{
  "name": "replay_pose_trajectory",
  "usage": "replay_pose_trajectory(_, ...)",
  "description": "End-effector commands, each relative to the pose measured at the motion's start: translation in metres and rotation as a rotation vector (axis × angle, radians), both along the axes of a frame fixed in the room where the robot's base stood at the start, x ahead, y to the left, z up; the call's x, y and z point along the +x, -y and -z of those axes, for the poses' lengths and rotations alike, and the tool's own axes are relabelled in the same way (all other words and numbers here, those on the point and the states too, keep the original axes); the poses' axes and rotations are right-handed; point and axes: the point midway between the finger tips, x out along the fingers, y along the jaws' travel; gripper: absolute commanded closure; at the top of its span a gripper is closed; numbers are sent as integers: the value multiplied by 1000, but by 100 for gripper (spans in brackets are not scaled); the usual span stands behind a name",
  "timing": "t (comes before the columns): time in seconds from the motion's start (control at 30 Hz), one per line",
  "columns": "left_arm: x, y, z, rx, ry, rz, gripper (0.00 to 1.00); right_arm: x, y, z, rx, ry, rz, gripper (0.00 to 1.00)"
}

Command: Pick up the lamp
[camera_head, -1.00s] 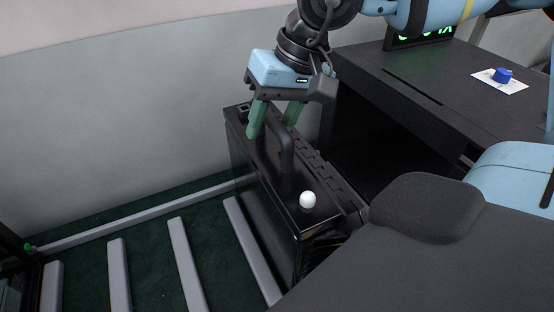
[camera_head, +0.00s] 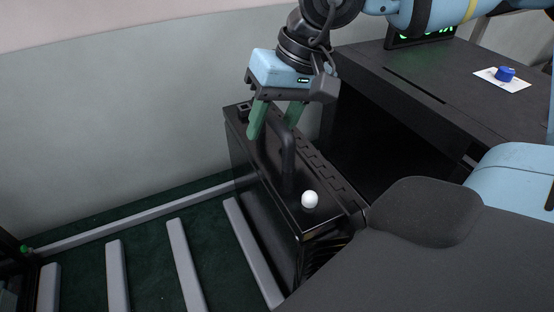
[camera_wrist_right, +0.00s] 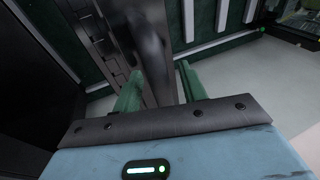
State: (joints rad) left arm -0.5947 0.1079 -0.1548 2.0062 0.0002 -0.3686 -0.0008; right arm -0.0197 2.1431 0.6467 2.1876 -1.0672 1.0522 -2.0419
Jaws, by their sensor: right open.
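The lamp is a black box-shaped floodlight housing (camera_head: 262,205) standing upright against the wall side, with a raised black handle (camera_head: 289,155) and a white knob (camera_head: 310,200) on top. My right gripper (camera_head: 273,122) points down over the far end of the handle, its green fingers apart on either side of it. In the right wrist view the dark handle (camera_wrist_right: 152,50) runs up between the fingers of the right gripper (camera_wrist_right: 158,88). Whether either finger touches the handle cannot be told. My left gripper is out of view.
A dark table or cabinet (camera_head: 440,80) with an open front stands right of the lamp, holding a blue object (camera_head: 505,74) on a white card (camera_head: 490,82). Pale slats (camera_head: 185,262) lie on the dark green floor at left. The wall (camera_head: 120,110) is close behind.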

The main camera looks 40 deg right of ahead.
Motion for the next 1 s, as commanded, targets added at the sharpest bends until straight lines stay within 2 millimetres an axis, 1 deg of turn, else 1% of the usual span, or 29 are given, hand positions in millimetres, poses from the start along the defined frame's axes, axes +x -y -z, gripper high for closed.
replay_pose_trajectory(0.3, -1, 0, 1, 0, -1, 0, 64, 0, 0, 0, 0, 0, 0, 58)
replay_pose_trajectory(0.33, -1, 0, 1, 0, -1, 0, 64, 0, 0, 0, 0, 0, 0, 59)
replay_pose_trajectory(0.6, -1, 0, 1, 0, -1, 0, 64, 0, 0, 0, 0, 0, 0, 95)
replay_pose_trajectory(0.63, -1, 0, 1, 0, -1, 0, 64, 0, 0, 0, 0, 0, 0, 99)
replay_pose_trajectory(0.67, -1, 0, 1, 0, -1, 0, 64, 0, 0, 0, -1, 0, 0, 100)
replay_pose_trajectory(1.0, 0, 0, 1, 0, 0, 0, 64, 0, 0, 1, -2, -1, -1, 100)
